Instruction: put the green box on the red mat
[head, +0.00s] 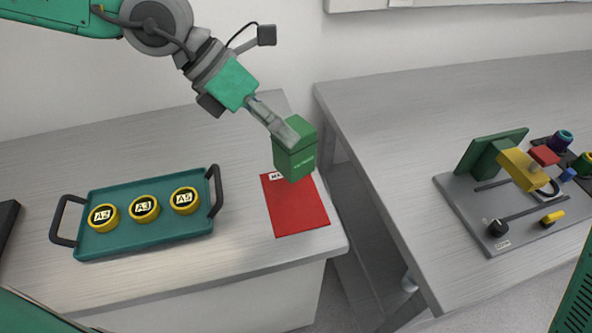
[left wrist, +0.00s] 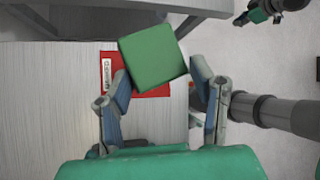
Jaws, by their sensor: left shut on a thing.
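The green box (head: 294,152) is in my left gripper (head: 285,132), over the far part of the red mat (head: 297,212). The mat lies flat near the right front corner of the left table. In the left wrist view the box (left wrist: 153,57) sits tilted between the two fingers of my left gripper (left wrist: 160,88), with the red mat (left wrist: 150,90) partly hidden behind it. Whether the box touches the mat is hard to tell; it appears held above it.
A teal tray (head: 150,237) with black handles holds yellow round pieces labelled A2, A3 and A5, left of the mat. A gap separates the left table from the right table (head: 400,150), which bears a grey plate with an instrument (head: 520,165).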

